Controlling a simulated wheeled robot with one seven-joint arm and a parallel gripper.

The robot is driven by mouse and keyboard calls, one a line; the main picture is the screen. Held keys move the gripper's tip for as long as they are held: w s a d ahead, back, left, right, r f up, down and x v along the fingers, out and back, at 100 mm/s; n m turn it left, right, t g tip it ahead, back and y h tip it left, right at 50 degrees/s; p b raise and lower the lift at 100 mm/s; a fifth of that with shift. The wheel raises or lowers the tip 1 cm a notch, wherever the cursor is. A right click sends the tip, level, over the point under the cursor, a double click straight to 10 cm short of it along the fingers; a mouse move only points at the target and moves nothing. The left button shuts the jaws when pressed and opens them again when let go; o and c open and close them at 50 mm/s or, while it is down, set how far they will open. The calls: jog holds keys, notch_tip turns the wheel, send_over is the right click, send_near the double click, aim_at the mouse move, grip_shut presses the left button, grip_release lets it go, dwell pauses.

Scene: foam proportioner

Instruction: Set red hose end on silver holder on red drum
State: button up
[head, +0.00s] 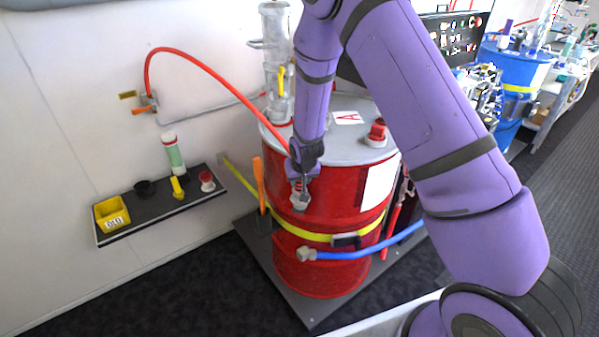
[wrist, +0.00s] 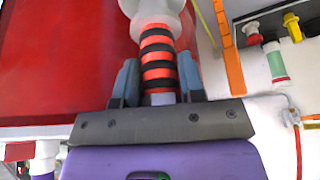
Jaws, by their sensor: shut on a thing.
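My gripper (head: 301,188) is shut on the red hose end, in front of the upper side of the red drum (head: 335,205). In the wrist view the red hose end (wrist: 157,55) is a red and black ringed grip between my two blue-grey fingers. A pale grey coupling (wrist: 158,12) at its far end also shows in the head view (head: 300,202), just below my fingers. The silver holder cannot be told apart from this coupling, so I cannot tell whether they touch. The red hose (head: 205,65) arcs from the wall towards my gripper.
A yellow strap (head: 315,237) circles the drum, with an orange upright handle (head: 259,185) at its left. A blue hose (head: 370,247) with a grey end crosses the drum's lower front. A wall shelf (head: 150,213) holds a yellow bin and small parts. A red cap (head: 377,132) stands on the lid.

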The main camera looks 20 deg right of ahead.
jog(key=shift+f, duration=0.6)
jog(key=shift+s+f, duration=0.1)
jog(key=shift+f, duration=0.45)
dwell(1.4)
jog(key=o, duration=0.8)
jog(key=shift+v, duration=5.5)
